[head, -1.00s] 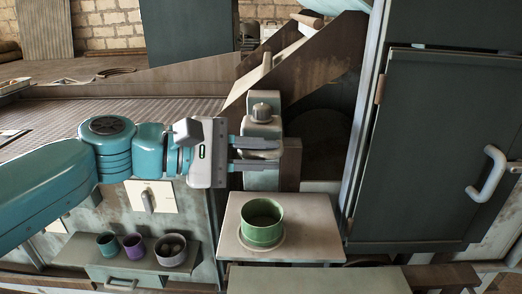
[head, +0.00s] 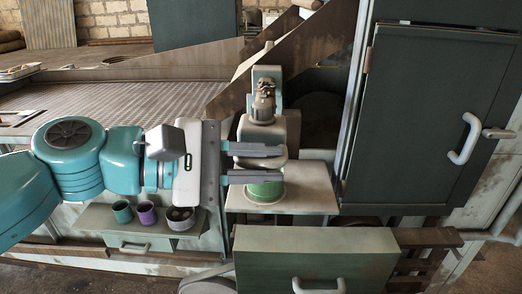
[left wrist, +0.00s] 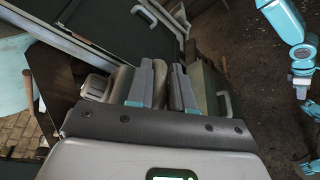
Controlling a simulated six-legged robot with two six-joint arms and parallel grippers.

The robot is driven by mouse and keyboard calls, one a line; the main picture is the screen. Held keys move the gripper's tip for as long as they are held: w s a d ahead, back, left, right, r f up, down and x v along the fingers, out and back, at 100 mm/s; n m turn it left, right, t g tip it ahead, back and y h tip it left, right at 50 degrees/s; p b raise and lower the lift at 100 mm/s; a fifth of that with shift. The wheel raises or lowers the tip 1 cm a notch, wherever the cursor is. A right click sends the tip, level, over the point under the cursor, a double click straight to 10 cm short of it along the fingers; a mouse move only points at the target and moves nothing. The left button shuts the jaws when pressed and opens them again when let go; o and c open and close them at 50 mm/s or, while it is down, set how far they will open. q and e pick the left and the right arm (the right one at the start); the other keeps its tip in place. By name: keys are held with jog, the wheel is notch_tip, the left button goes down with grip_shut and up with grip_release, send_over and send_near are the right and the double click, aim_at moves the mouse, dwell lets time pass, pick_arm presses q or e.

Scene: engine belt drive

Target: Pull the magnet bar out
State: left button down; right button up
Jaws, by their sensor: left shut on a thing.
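My left gripper (head: 254,163) is shut on the pale rounded handle of the magnet bar (head: 261,133). Behind the handle is a pale block, and above it a dark, lumpy length (head: 264,100) that looks coated with bits. This dark length reaches back toward a pale upright housing (head: 265,73); whether its far end is still inside cannot be told. The left wrist view shows the left jaws (left wrist: 162,88) with a beige part between and beside them. My right gripper (left wrist: 303,75) shows small at the right of the left wrist view, away from the bar.
Several small pots, one purple (head: 146,213), stand on a lower ledge. A green drawer (head: 318,262) juts out in front. A dark cabinet door (head: 440,120) is on the right.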

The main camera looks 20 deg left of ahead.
pick_arm(q)
jog(key=s, duration=0.1)
jog(key=s+d, duration=0.1)
jog(key=shift+s+f, duration=0.1)
jog(key=shift+s, duration=0.2)
jog(key=c, duration=1.4)
grip_release()
jog(key=shift+s, duration=0.2)
jog(key=shift+a, duration=0.1)
jog(key=shift+b+v, duration=1.85)
jog(key=shift+v, duration=6.25)
